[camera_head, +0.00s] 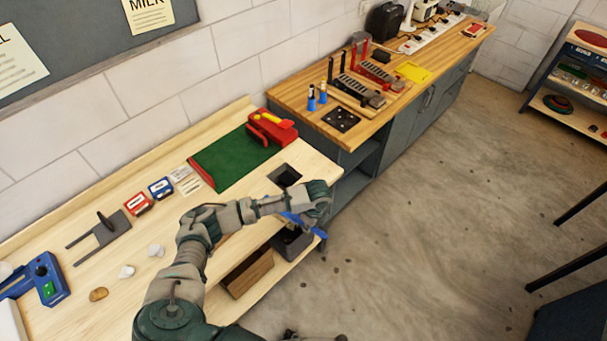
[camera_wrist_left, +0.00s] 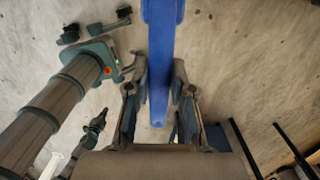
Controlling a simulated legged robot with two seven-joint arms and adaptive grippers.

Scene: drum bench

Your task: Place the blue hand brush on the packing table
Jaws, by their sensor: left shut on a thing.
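The blue hand brush (camera_wrist_left: 165,45) is held between the fingers of my left gripper (camera_wrist_left: 160,82) in the left wrist view, with bare floor behind it. In the head view my left gripper (camera_head: 319,203) is beyond the right edge of the pale wooden table (camera_head: 230,215), and part of the blue brush (camera_head: 303,223) shows below it. The gripper hides the rest of the brush. I cannot tell which surface is the packing table. A dark jointed arm with a red light (camera_wrist_left: 108,71), probably mine, shows in the left wrist view; its finger state is unclear.
A green mat with a red device (camera_head: 270,128), small boxes (camera_head: 160,187) and a dark metal fork-shaped piece (camera_head: 100,232) lie on the pale table. A second wooden bench (camera_head: 300,95) behind holds tools. Open floor (camera_head: 430,200) lies to the right.

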